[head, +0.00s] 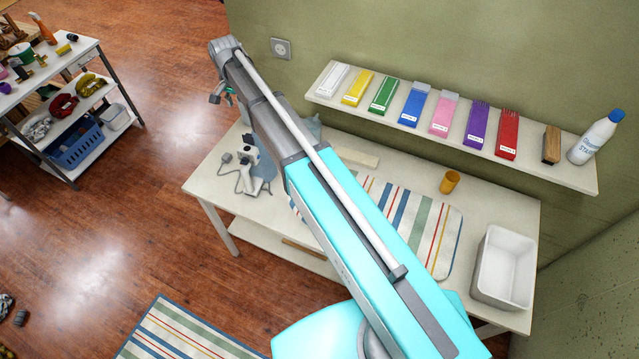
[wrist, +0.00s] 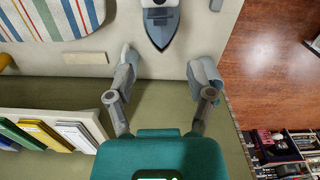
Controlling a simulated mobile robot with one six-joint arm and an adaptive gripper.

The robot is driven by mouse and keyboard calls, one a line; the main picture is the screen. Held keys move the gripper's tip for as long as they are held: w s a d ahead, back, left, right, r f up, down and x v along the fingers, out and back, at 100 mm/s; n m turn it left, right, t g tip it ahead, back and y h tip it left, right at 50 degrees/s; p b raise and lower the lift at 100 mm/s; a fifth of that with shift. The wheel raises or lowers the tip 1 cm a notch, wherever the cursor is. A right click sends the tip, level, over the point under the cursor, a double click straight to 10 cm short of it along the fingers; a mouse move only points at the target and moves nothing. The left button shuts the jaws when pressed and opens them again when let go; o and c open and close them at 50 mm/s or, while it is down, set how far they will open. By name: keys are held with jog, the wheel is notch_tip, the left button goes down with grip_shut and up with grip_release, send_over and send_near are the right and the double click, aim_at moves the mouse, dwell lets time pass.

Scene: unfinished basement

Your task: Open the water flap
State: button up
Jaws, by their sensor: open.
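A steam iron with a blue-grey front and white parts (wrist: 162,25) is at the top of the wrist view, cut off by the frame edge, its pointed tip towards me. In the head view the iron (head: 264,167) is on the left part of the white table, partly behind my arm. The water flap is too small to make out. My gripper (wrist: 165,78) is open and empty, its fingers spread wide; the iron's tip is ahead of the gap, apart from both fingers. In the head view my gripper (head: 222,92) shows only partly, above the table's left end.
The white table (head: 222,185) carries a striped cloth (head: 440,225), an orange-yellow cup (head: 449,182) and a white bin (head: 505,270). A wall shelf (head: 545,168) behind holds several coloured boxes and a white bottle (head: 597,137).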

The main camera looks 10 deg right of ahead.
jog(key=s+d+f+n+b, duration=0.5)
jog(key=s+d+f+b, duration=1.5)
jog(key=s+f+b, duration=0.1)
jog(key=shift+s+d+f+b, duration=0.25)
jog(key=shift+s+b, duration=0.2)
jog(key=shift+b, duration=0.05)
dwell(0.5)
dwell(0.3)
jog(key=shift+n, duration=0.7)
jog(key=s+d, duration=0.1)
jog(key=s, duration=0.1)
jog(key=s+d, duration=0.1)
jog(key=s, duration=0.1)
jog(key=shift+s+d, duration=0.1)
jog(key=shift+d, duration=0.05)
dwell(0.5)
